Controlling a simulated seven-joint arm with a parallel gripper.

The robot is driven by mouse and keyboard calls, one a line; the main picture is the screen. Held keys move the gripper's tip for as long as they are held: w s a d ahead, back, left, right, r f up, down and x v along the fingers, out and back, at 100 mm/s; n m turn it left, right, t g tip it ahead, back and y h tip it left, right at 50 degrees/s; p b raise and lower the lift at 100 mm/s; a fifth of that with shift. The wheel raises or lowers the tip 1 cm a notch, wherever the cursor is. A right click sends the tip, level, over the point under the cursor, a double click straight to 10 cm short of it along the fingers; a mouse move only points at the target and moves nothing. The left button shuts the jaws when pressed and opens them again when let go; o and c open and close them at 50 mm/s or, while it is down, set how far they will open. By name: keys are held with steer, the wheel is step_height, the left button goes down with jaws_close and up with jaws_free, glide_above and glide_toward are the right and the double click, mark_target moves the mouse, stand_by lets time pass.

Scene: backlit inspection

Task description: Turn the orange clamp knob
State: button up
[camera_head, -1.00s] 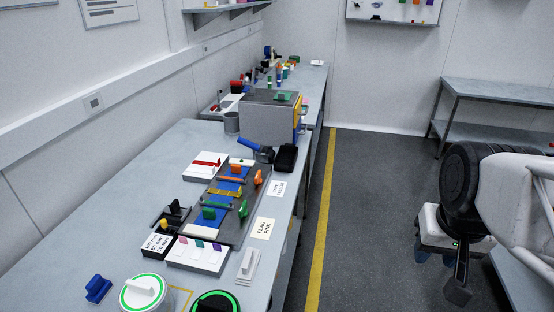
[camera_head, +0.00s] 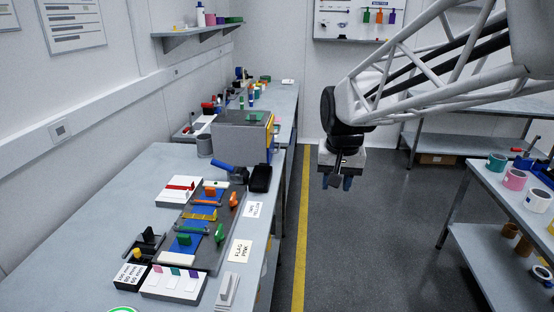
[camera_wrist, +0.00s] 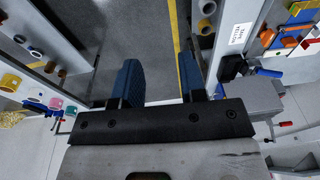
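Two orange knobs stand on a dark grey fixture plate (camera_head: 205,254) on the left bench: one upright orange knob (camera_head: 234,199) at its right edge and another orange knob (camera_head: 210,191) near its back. I cannot tell for certain which is the clamp knob. My gripper (camera_head: 337,182) hangs over the floor aisle, right of the bench and well apart from the fixture. In the wrist view my gripper (camera_wrist: 160,82) has its two blue fingers spread with nothing between them. Orange parts also show at that view's upper right edge.
Green knobs (camera_head: 219,232) share the plate. A black-and-blue tool (camera_head: 236,174) and a grey box (camera_head: 240,143) stand behind it. Label cards (camera_head: 241,252) lie at the bench's right edge. A shelf table (camera_head: 488,205) with colored rolls is at right. The aisle between is clear.

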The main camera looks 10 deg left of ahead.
steer(key=w+a+f, duration=0.3)
steer(key=w+a, duration=0.4)
steer(key=w+a+f, duration=0.3)
steer(key=w+a, duration=0.4)
steer(key=a, duration=0.1)
steer(key=g, duration=0.2)
glide_above(233, 196)
step_height(233, 196, down, 10)
steer(key=shift+w+d+f, duration=0.1)
steer(key=shift+d, duration=0.05)
steer(key=shift+a+f, duration=0.15)
steer(key=shift+a, duration=0.1)
steer(key=shift+f, duration=0.1)
steer(key=shift+f, duration=3.8)
jaws_close()
